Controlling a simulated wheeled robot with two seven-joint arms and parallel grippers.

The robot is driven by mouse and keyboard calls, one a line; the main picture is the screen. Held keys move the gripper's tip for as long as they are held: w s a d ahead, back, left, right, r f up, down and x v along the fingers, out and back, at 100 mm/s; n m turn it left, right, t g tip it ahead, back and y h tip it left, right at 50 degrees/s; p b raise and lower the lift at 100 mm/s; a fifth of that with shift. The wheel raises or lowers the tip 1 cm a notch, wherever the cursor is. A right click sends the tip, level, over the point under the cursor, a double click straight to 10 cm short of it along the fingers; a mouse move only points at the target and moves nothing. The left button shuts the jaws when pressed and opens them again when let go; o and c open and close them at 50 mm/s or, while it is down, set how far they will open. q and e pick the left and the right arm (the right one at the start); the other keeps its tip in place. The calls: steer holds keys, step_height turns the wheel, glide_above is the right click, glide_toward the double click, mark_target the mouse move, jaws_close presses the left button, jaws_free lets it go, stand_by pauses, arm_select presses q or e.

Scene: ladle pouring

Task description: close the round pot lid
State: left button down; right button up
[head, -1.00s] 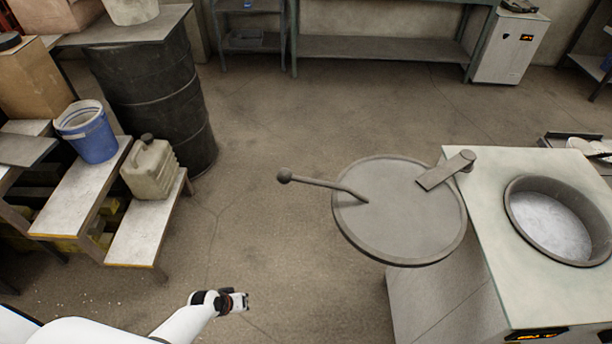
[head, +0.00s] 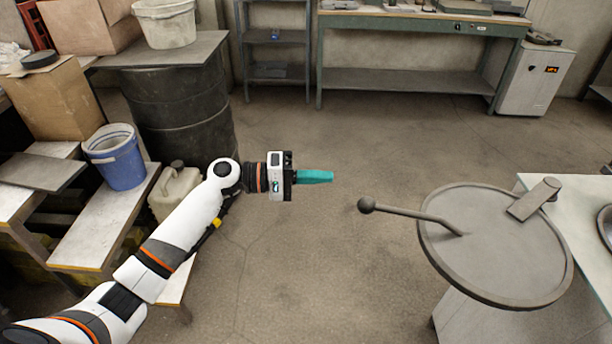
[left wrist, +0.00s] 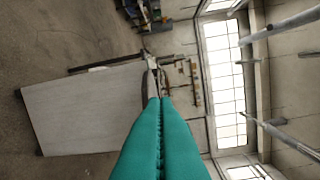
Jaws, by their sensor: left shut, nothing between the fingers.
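The round grey pot lid (head: 500,262) is swung open at the right of the head view, out beyond the left edge of the pale counter. Its hinge arm (head: 535,199) joins it to the counter side. A rod handle with a ball knob (head: 366,205) sticks out from the lid to the left. The pot (head: 606,226) is cut off at the right edge. My left gripper (head: 331,176) is shut and empty, its teal fingers pointing right, apart from the knob and left of it. The left wrist view shows the closed fingers (left wrist: 162,104). My right gripper is not in view.
The pale counter (head: 572,200) stands at the right. A blue bucket (head: 116,158), a beige canister (head: 172,190) and a dark drum (head: 180,105) stand at the left. A workbench (head: 410,80) is at the back. The floor between is clear.

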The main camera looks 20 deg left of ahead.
arm_select(q)
steer(key=s+d+f+p, duration=0.1)
steer(key=d+p, duration=0.1)
steer(key=d, duration=0.4)
steer(key=shift+d+p, duration=0.3)
steer(key=shift+d, duration=0.05)
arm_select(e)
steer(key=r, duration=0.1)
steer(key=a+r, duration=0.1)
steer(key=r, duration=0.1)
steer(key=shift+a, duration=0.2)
arm_select(q)
steer(key=shift+s, duration=0.2)
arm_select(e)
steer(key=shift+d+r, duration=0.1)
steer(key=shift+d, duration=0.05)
